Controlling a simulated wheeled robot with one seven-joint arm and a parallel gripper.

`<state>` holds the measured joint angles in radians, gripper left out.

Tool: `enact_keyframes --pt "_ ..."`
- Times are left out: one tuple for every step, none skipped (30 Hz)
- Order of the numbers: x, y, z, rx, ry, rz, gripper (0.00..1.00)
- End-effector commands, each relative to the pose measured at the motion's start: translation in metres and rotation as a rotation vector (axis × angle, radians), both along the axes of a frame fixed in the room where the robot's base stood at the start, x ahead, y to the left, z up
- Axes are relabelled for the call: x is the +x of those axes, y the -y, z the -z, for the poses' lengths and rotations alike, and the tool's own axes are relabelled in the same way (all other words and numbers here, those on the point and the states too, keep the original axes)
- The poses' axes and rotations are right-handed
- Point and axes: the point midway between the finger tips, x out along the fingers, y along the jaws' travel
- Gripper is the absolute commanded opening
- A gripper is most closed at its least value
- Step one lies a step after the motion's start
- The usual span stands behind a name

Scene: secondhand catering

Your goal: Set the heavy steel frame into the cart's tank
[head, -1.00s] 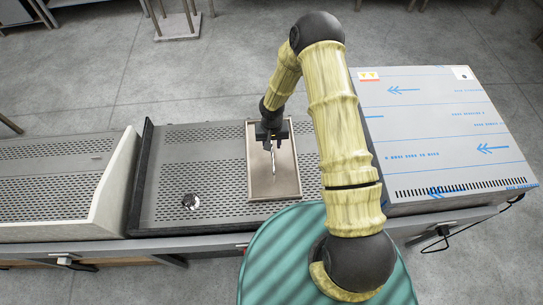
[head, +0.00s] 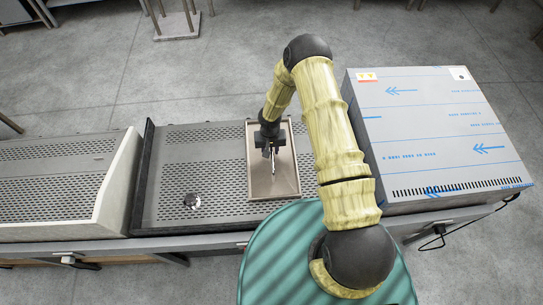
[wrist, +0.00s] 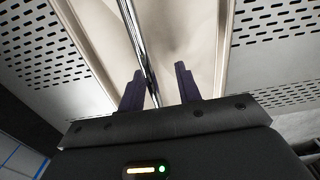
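A shallow rectangular steel frame (head: 288,182) with a raised rim and a thin, shiny bar (head: 273,167) along its middle lies on a perforated steel top. My gripper (head: 268,152) is over the far half of it, pointing down. In the wrist view, the fingers (wrist: 159,72) stand apart with the shiny bar (wrist: 136,42) passing between them, closer to the left finger. A clear gap shows at the right finger. I cannot tell whether the fingertips reach down to the bar's level. I cannot make out the cart's tank as a separate thing.
A dark-edged wall and a pale sloping side panel (head: 115,190) stand left of the perforated top (head: 215,170). A steel box with blue-marked film (head: 440,130) stands close on the right.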

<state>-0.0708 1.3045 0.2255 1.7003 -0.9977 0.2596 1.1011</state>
Motion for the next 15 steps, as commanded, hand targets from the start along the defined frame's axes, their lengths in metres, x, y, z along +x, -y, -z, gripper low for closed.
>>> enact_keyframes --pt "0.0002 0.0012 -0.0001 0.0 0.0 0.002 0.34" --pt "0.0003 0.0018 -0.0001 0.0 0.0 0.003 0.34" --pt "0.0004 0.0026 -0.0001 0.0 0.0 0.005 0.34" --pt "0.0006 0.0033 -0.0001 0.0 0.0 0.006 0.34" --pt "0.0007 0.0038 -0.0002 0.0 0.0 0.007 0.3" --pt "0.0009 0.0045 -0.0002 0.0 0.0 0.009 0.22" --pt "0.001 0.0049 -0.0002 0.0 0.0 0.009 0.16" --pt "0.001 0.0052 -0.0002 0.0 0.0 0.01 0.1" --pt "0.0011 0.0055 -0.0002 0.0 0.0 0.011 0.02" --pt "0.0011 0.0057 -0.0002 0.0 0.0 0.011 0.0" --pt "0.0011 0.0058 -0.0002 0.0 0.0 0.011 0.0" --pt "0.0012 0.0059 -0.0002 0.0 0.0 0.011 0.0" --pt "0.0012 0.0059 -0.0002 0.0 0.0 0.011 0.0" --pt "0.0012 0.006 -0.0002 0.0 0.0 0.012 0.0" --pt "0.0012 0.006 -0.0002 0.0 0.0 0.012 0.0"
